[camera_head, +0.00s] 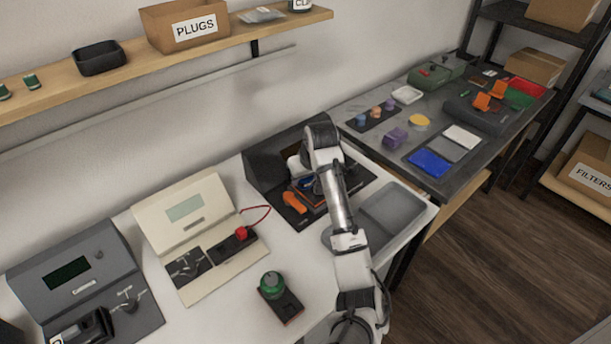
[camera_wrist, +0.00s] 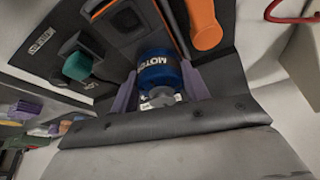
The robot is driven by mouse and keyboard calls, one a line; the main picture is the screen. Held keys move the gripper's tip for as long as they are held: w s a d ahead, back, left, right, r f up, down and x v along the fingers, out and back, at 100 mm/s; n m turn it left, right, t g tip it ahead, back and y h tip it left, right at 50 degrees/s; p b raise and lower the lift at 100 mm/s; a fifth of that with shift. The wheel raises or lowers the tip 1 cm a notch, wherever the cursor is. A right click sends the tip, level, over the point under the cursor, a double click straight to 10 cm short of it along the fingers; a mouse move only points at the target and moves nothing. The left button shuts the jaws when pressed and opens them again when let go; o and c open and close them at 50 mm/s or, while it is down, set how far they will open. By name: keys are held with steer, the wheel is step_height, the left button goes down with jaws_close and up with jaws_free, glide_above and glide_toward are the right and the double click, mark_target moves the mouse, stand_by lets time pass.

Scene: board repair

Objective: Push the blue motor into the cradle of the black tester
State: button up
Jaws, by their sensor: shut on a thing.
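The blue motor (camera_wrist: 160,75), with white lettering, sits between the two purple-grey fingers of my gripper (camera_wrist: 160,92) in the wrist view. The fingers are shut on its sides. The black tester (camera_head: 262,168) stands on the white bench in the head view, with an orange lever (camera_head: 294,203) at its front left. The lever also shows at the top of the wrist view (camera_wrist: 205,25). My gripper is over the tester, and my arm covers part of it in the head view. The cradle is largely hidden, so I cannot tell whether the motor touches it.
A grey tray (camera_head: 400,205) stands right of the tester. A cream tester (camera_head: 183,213) with a red plug (camera_head: 241,233) and a grey tester (camera_head: 75,265) stand to the left. A green-topped button box (camera_head: 272,285) stands in front. A shelf (camera_head: 130,65) runs along the wall.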

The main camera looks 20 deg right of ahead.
steer(key=shift+f, duration=0.3)
stand_by(0.5)
steer(key=o, duration=1.4)
steer(key=shift+c, duration=0.2)
steer(key=shift+r, duration=0.1)
steer(key=shift+r+p, duration=1.4)
steer(key=shift+p, duration=0.05)
steer(key=shift+r, duration=0.15)
step_height(320, 180, up, 4)
steer(key=p, duration=0.4)
steer(key=shift+r, duration=0.8)
